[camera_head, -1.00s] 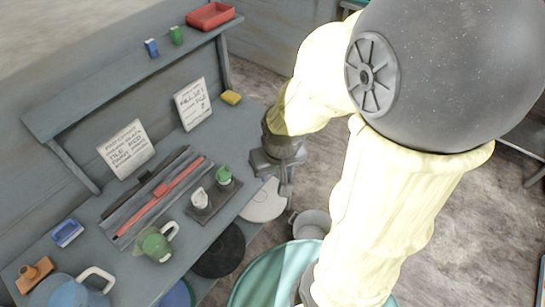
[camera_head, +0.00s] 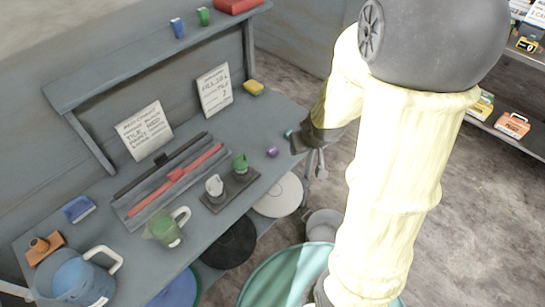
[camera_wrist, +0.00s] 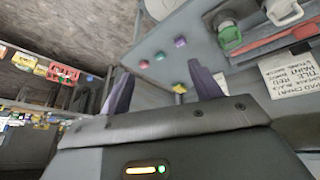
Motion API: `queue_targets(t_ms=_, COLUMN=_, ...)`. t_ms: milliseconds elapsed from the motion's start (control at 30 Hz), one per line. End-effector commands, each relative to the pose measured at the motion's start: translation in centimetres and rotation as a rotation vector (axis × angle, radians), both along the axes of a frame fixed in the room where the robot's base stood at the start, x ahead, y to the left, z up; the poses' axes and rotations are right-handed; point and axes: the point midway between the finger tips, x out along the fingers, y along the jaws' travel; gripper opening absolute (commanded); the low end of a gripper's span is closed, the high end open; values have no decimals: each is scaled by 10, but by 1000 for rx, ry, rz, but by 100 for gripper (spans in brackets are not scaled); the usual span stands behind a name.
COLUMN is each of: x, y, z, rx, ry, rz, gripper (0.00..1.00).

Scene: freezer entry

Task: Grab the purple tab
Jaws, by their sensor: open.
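The purple tab (camera_head: 272,152) is a small rounded piece on the grey bench, near its front edge. It also shows in the wrist view (camera_wrist: 180,42), in a row with a teal tab (camera_wrist: 160,55) and a red tab (camera_wrist: 144,64). In the head view the teal tab (camera_head: 288,133) sits beside my gripper; the red one is hidden there. My gripper (camera_wrist: 160,75) is open and empty, its fingers apart. In the head view it is at the bench's right end, just right of the purple tab and apart from it.
A dark tray (camera_head: 230,188) with a white and a green container stands left of the purple tab. A yellow block (camera_head: 253,87) and a sign (camera_head: 214,90) are behind. A green jug (camera_head: 166,228) is farther left. Round bins (camera_head: 278,195) stand below the bench front.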

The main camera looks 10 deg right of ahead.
Motion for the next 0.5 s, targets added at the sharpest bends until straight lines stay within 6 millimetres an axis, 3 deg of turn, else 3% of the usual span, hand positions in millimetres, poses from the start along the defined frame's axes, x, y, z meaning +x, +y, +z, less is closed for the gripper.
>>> queue_targets(t_ms=33, x=18, y=-11, z=-32, rx=-13, ry=-45, rz=25, gripper=63)
queue_targets(t_ms=200, x=69, y=-31, z=-86, rx=-25, ry=-224, rz=152, gripper=63)
queue_targets(t_ms=333, x=96, y=-40, z=-128, rx=7, ry=-356, rz=255, gripper=63)
queue_targets(t_ms=500, x=113, y=-41, z=-183, rx=103, ry=-522, rz=386, gripper=63)
